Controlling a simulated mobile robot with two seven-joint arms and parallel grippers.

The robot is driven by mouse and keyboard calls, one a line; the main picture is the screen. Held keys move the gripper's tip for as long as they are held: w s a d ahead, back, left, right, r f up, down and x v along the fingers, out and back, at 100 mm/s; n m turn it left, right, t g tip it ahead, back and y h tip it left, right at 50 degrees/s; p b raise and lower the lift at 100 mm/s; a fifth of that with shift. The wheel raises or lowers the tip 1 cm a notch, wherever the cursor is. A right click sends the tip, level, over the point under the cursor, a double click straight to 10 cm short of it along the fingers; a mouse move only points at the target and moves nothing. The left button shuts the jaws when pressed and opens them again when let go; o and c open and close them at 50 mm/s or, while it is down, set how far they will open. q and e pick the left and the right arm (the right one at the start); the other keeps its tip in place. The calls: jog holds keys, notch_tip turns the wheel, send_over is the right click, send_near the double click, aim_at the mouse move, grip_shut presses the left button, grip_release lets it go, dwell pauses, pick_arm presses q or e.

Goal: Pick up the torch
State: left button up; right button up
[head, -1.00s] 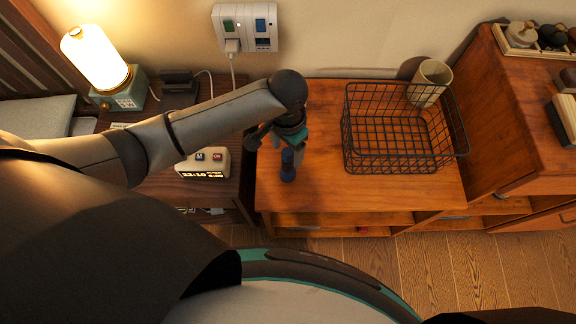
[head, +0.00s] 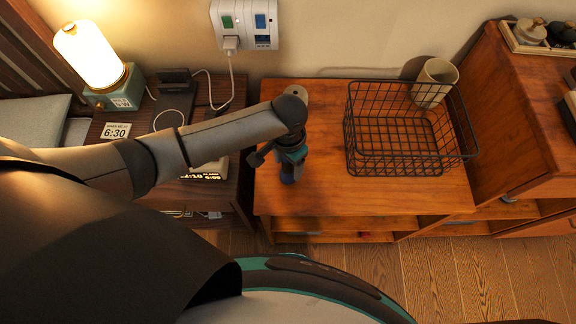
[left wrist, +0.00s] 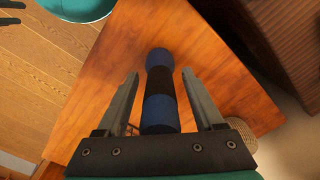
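The torch (left wrist: 159,90) is blue with a dark middle band. In the left wrist view it lies between the two open fingers of my left gripper (left wrist: 160,100), with a gap visible on each side. In the head view only its blue end (head: 287,177) shows below my left gripper (head: 284,170); the rest is hidden by the gripper. The torch is at the left part of the wooden cabinet top (head: 325,190). My right gripper is not in view.
A black wire basket (head: 400,150) stands right of the torch, with a beige cup (head: 434,84) at its back corner. On the left nightstand are a lit lamp (head: 95,60) and a clock partly hidden by my arm. A taller wooden cabinet (head: 515,120) stands right.

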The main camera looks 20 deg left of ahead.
pick_arm(q)
grip_shut()
dwell(0.3)
jog(key=shift+r, duration=0.15)
dwell(0.3)
